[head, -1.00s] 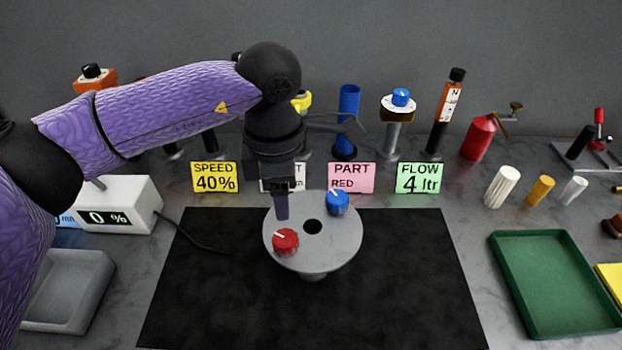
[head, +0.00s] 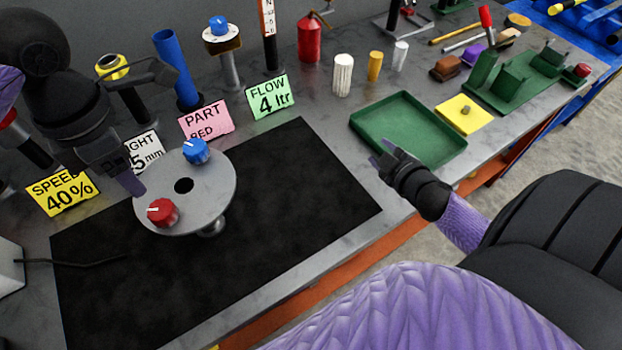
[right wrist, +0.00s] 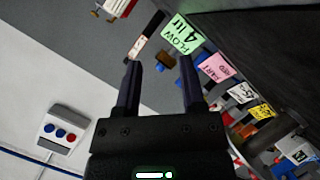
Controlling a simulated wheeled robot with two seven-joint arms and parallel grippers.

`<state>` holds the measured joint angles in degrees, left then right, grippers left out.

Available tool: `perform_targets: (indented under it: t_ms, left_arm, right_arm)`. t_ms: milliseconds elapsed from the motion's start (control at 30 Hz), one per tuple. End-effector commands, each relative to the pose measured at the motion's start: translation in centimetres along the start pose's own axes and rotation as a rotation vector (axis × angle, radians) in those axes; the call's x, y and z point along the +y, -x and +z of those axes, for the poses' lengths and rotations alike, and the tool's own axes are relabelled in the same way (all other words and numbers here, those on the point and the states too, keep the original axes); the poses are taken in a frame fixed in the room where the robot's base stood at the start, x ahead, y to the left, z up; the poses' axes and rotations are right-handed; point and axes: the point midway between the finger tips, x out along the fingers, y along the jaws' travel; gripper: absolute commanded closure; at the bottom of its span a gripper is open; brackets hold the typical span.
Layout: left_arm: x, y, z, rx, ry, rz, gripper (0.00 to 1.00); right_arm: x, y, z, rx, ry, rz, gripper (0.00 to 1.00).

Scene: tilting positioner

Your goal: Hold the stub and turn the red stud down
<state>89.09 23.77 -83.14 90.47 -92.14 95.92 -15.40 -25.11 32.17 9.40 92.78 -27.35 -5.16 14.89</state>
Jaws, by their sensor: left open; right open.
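A round grey disc (head: 215,200) with a dark centre hole stands on the black mat in the head view. A red stud (head: 162,212) with a white mark sits on its near left part. A blue stud (head: 196,151) sits on its far part. A short grey piece (head: 211,228), perhaps the stub, shows below the near rim. My left gripper (head: 134,187) is open, fingers down at the disc's left rim; I cannot tell if it touches. My right gripper (head: 384,154) is open and empty near the green tray; it also shows in the right wrist view (right wrist: 160,70).
The black mat (head: 300,190) is bare right of the disc. The green tray (head: 440,157) lies at the table's right front edge. Label cards, including a yellow one (head: 62,192) and a pink one (head: 205,120), stand behind the disc. A cable (head: 80,262) crosses the mat's left side.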

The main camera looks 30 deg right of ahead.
Motion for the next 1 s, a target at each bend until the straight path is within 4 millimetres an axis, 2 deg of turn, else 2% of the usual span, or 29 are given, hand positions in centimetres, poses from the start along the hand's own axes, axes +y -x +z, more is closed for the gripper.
perform_targets:
  t_ms: [33,100,200,300,400,500,833,1000]
  left_arm:
    - [0.0,0.0,0.0,0.0,0.0,0.0,0.41]
    - [0.0,0.0,0.0,0.0,0.0,0.0,0.41]
    - [0.0,0.0,0.0,0.0,0.0,0.0,0.41]
    - [0.0,0.0,0.0,0.0,0.0,0.0,0.41]
    - [0.0,0.0,0.0,0.0,0.0,0.0,0.41]
    - [0.0,0.0,0.0,0.0,0.0,0.0,0.41]
    - [0.0,0.0,0.0,0.0,0.0,0.0,0.41]
    - [0.0,0.0,0.0,0.0,0.0,0.0,0.41]
  right_arm:
    - [-1.9,-0.4,-3.5,0.138,0.124,-0.038,0.49]
    - [-4.6,-0.1,-8.2,0.345,0.317,-0.068,0.49]
    - [-7.9,1.3,-13.9,0.612,0.545,-0.063,0.49]
    - [-10.2,3.0,-17.6,0.814,0.703,-0.027,0.49]
    - [-11.5,4.3,-19.6,0.932,0.792,0.007,0.49]
    - [-12.1,4.4,-20.7,0.977,0.823,0.024,0.49]
    - [-14.4,0.3,-26.0,0.979,0.824,0.025,0.49]
    - [-15.2,-0.9,-27.3,0.974,0.823,0.022,0.49]
